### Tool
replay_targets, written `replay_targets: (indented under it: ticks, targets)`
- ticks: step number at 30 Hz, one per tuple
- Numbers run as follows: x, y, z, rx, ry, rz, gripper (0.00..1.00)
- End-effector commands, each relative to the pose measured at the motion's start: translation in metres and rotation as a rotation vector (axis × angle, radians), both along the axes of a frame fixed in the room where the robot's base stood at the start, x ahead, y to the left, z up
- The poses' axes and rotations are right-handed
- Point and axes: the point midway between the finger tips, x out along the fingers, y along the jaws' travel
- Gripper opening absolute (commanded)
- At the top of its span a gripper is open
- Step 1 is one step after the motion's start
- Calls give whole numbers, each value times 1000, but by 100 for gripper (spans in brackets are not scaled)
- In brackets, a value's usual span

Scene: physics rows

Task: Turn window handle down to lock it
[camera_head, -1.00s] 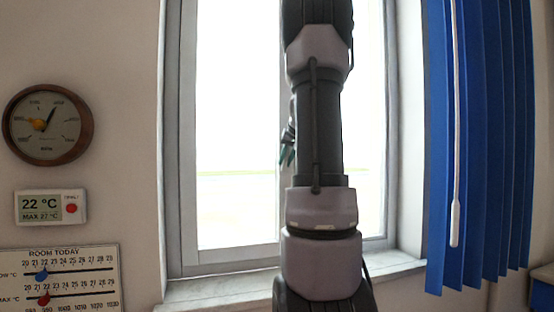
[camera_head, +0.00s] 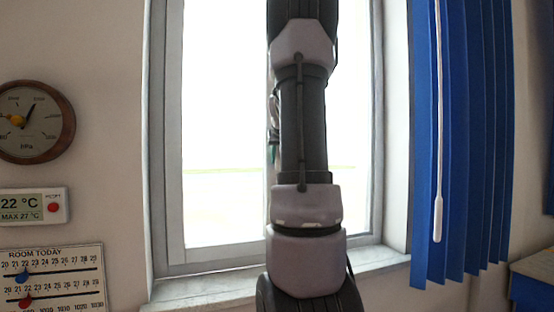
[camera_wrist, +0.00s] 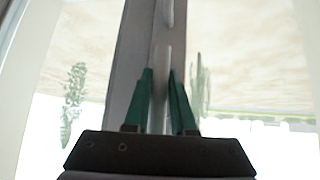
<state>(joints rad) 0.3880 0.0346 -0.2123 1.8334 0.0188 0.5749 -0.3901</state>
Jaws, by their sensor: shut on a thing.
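The window (camera_head: 225,130) has a pale frame and bright glass, and it fills the middle of the head view. In the wrist view a light grey window handle (camera_wrist: 163,58) runs upright along the grey window frame post (camera_wrist: 132,60). My gripper (camera_wrist: 160,74) has green fingers, one on each side of the handle, and is shut on it. In the head view my arm hides the handle and most of the gripper. Only a bit of green finger shows left of the arm.
A blue blind (camera_head: 465,140) with a white wand (camera_head: 437,200) hangs to the right. A round gauge (camera_head: 35,122), a thermometer display (camera_head: 32,206) and a room chart (camera_head: 55,280) are on the left wall. The window sill (camera_head: 205,290) runs below.

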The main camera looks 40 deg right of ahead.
Motion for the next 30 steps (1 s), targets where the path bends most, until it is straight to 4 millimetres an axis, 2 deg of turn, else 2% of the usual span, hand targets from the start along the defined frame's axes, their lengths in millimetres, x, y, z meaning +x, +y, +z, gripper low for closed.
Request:
replay_targets:
  ticks: [1, 2, 3, 4, 16, 30]
  targets:
    - [0, -1, -1, -1, 2, -1, 0]
    - [-1, -1, -1, -1, 2, -1, 31]
    - [-1, -1, -1, -1, 2, 0, 46]
    - [0, -1, -1, 0, 1, -1, 53]
    - [-4, 2, 5, 0, -1, 0, 53]
    - [-57, 30, 64, -2, -1, 0, 53]
